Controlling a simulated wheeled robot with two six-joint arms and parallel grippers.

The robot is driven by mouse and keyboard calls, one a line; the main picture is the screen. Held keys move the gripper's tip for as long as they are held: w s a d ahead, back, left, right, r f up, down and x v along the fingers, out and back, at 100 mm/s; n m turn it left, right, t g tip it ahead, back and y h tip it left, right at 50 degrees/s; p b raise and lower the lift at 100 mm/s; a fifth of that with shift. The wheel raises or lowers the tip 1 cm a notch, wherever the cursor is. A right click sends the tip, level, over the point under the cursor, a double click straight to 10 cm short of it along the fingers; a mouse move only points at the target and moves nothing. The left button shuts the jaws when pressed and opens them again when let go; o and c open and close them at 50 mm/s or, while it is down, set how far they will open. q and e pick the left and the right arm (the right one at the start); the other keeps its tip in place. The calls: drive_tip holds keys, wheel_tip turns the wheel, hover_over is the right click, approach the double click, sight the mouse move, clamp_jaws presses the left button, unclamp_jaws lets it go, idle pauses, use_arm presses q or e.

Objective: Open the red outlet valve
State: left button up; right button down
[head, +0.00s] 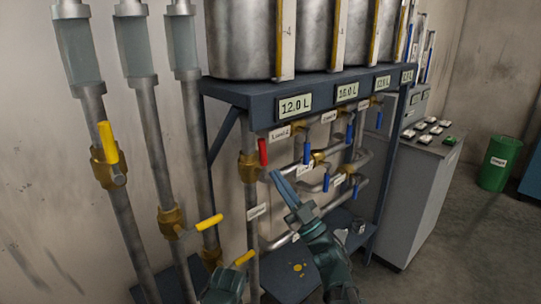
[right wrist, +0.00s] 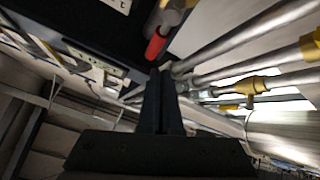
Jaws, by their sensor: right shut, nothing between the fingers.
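The red valve handle (head: 263,152) stands roughly upright beside a brass valve body (head: 249,165) on a vertical grey pipe under the tank shelf. In the right wrist view the red handle (right wrist: 156,47) shows just beyond my fingertips. My right gripper (head: 273,175) is shut and empty, its fingertips just below and to the right of the handle's lower end. I cannot tell for sure whether they touch it. The right gripper also shows in the right wrist view (right wrist: 160,72). A teal part of my left arm shows at the bottom edge; its gripper is not visible.
Blue valve handles (head: 307,152) and pipes crowd the right of the red handle. Yellow-handled valves (head: 108,142) sit on pipes at the left. The shelf (head: 240,92) with steel tanks and volume displays is above. A grey cabinet (head: 415,190) and green bin (head: 497,163) stand right.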

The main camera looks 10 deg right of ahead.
sight(266, 156)
drive_tip(key=s+d+r+n+g+h+p, duration=0.1)
drive_tip(key=s+d+r+n+g+p, duration=0.15)
drive_tip(key=n+g+p, duration=0.6)
drive_tip(key=s+d+r+n+g+h+p, duration=0.1)
drive_tip(key=r+n+g+p, duration=0.3)
drive_tip(key=n+p, duration=0.65)
drive_tip(key=shift+m+g, duration=0.25)
drive_tip(key=shift+m, duration=0.05)
drive_tip(key=w+a, duration=0.2)
drive_tip(key=w+a+f, duration=0.1)
drive_tip(key=w+a, duration=0.3)
drive_tip(key=a, duration=0.1)
drive_tip(key=shift+w+f, duration=0.3)
drive_tip(key=shift+w, duration=0.05)
drive_tip(key=shift+w+d, duration=0.3)
drive_tip(key=shift+w, duration=0.05)
drive_tip(key=shift+d, duration=0.1)
